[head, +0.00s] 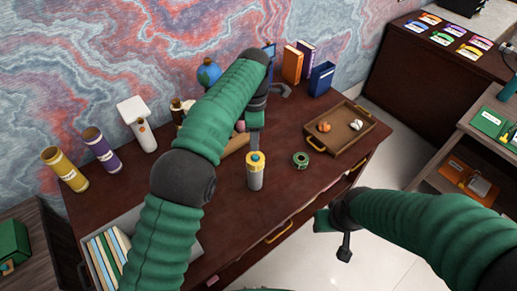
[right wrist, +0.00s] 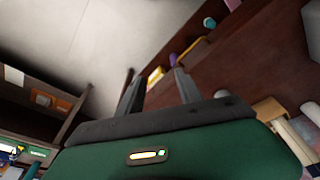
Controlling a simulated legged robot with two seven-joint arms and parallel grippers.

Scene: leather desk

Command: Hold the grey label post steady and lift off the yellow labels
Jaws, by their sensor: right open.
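The grey label post (head: 255,180) stands upright near the middle of the dark red desk. Yellow (head: 256,158) shows around its top; I cannot count separate labels. My left gripper (head: 255,151) reaches down from above, with a grey finger right at the top of the post. Its arm and the viewing angle hide its other finger, so I cannot tell whether it grips. My right gripper (head: 334,232) is off the desk's front edge, to the right of the post and apart from it. In the right wrist view its two fingers (right wrist: 158,85) are spread with nothing between them.
A green tape roll (head: 300,160) lies right of the post. A wooden tray (head: 350,130) with small items sits farther right. Yellow (head: 65,170) and purple (head: 101,150) tubes stand at left. Striped books (head: 105,262) fill the near left. Desk front beside the post is clear.

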